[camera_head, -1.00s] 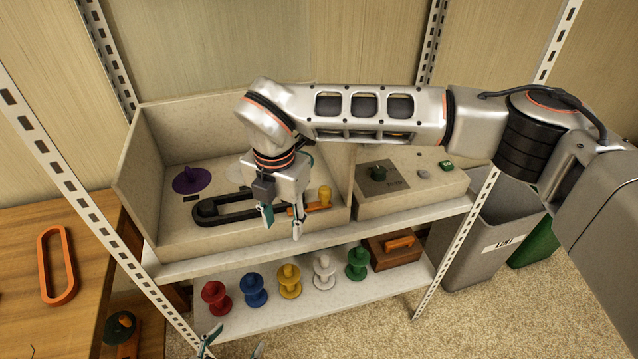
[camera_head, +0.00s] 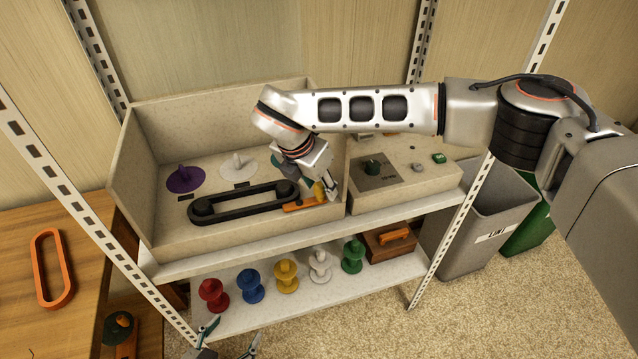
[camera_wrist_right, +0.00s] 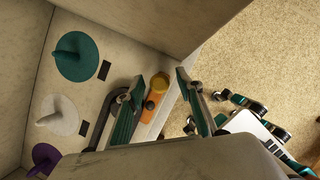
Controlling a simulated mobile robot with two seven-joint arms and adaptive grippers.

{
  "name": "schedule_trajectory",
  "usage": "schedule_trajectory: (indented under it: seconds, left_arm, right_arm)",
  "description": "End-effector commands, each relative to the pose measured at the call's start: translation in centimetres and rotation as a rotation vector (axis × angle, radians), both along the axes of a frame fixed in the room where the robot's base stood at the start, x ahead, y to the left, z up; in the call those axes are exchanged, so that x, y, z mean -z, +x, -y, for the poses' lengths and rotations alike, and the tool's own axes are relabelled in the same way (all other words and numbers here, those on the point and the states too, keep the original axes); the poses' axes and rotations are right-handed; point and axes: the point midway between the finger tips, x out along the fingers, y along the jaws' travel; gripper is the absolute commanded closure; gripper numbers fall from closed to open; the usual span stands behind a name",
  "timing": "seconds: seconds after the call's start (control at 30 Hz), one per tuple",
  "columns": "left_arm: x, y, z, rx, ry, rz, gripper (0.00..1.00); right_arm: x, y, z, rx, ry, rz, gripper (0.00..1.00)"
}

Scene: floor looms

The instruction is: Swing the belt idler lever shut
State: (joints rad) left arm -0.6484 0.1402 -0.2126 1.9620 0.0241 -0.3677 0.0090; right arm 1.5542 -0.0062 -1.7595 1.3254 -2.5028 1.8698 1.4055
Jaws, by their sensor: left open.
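I cannot tell whether either finger touches. My left gripper (camera_head: 232,338) is open at the bottom edge, well below the lever.
Purple (camera_head: 184,179) and white (camera_head: 239,168) discs stand behind the belt. The box's side wall (camera_head: 337,145) rises close to the right gripper. A control panel (camera_head: 398,184) sits to the right. Several coloured spools (camera_head: 287,278) and a brown box (camera_head: 388,245) fill the lower shelf.

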Motion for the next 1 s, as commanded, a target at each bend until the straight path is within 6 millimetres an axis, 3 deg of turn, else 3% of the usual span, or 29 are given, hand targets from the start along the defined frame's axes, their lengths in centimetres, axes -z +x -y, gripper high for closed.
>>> schedule_trajectory:
  seconds: [0.27,0.4,0.77,1.0]
  left_arm:
    - [0.0,0.0,0.0,0.0,0.0,0.0,0.32]
    - [0.0,0.0,0.0,-0.001,0.0,-0.001,0.32]
    - [0.4,-0.1,0.0,-0.001,0.0,-0.002,0.32]
    - [1.6,-0.3,0.0,0.0,0.0,-0.008,0.32]
  right_arm:
    - [0.1,0.1,0.0,-0.001,0.0,0.0,0.66]
    - [0.1,0.0,0.0,-0.001,0.0,0.0,1.0]
    - [0.2,0.2,0.0,-0.031,0.001,-0.001,1.0]
    - [0.3,0.7,-0.2,-0.158,0.001,0.0,1.0]
